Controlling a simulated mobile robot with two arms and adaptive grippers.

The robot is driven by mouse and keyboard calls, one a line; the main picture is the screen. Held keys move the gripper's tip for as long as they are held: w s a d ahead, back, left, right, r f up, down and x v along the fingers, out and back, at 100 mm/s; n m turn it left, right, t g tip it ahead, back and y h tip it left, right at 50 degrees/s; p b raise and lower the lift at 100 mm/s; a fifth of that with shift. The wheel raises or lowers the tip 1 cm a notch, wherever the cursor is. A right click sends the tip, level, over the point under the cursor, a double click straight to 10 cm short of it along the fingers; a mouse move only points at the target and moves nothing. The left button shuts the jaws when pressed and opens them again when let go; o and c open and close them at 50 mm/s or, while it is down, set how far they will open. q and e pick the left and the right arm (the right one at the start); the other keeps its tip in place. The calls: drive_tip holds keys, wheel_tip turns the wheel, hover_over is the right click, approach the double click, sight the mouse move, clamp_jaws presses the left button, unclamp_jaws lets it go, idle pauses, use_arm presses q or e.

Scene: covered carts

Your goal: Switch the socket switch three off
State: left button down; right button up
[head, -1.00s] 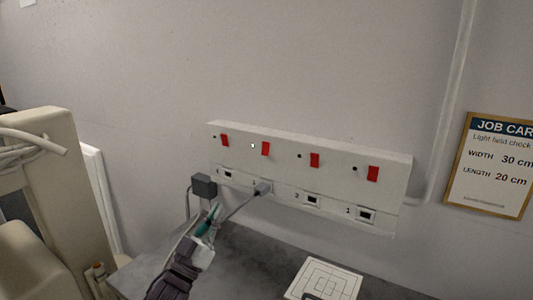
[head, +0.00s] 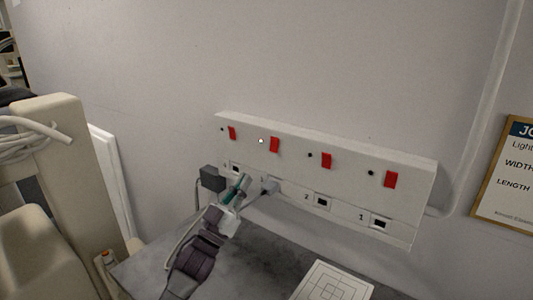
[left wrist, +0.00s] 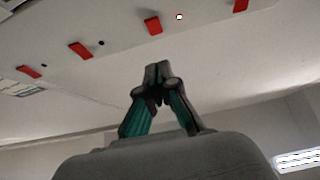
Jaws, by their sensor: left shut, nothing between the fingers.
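A white socket panel (head: 300,175) on the wall has a row of red switches, each above a socket. Switch three (head: 275,144) is the second from the left, and the small lamp (head: 261,141) beside it is lit white. In the left wrist view switch three (left wrist: 153,24) appears near the top, with its lit lamp (left wrist: 179,17) beside it. A grey plug with a cable sits in the socket below it. My left gripper (head: 243,178) is shut and empty, in front of the panel below switch three. Its fingertips (left wrist: 157,72) seem apart from the switch. My right gripper is not in view.
A dark grey plug block (head: 212,179) is at the panel's lower left corner, close to my left gripper. A grey tabletop (head: 260,262) with a white grid card (head: 334,284) lies below. A job card (head: 508,185) hangs at right.

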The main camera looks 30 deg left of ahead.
sight(273, 144)
use_arm(q)
drive_tip(key=p+x, duration=0.1)
drive_tip(key=x, duration=0.2)
drive_tip(key=f+p+x, duration=0.1)
drive_tip(key=x, duration=0.2)
drive_tip(key=w+p+x, duration=0.1)
drive_tip(key=x, duration=0.2)
drive_tip(key=shift+w+f, duration=0.1)
drive_tip(key=shift+f, duration=0.05)
drive_tip(key=shift+w+d+f, duration=0.15)
drive_tip(key=shift+w+f, duration=0.1)
drive_tip(key=shift+w, duration=0.4)
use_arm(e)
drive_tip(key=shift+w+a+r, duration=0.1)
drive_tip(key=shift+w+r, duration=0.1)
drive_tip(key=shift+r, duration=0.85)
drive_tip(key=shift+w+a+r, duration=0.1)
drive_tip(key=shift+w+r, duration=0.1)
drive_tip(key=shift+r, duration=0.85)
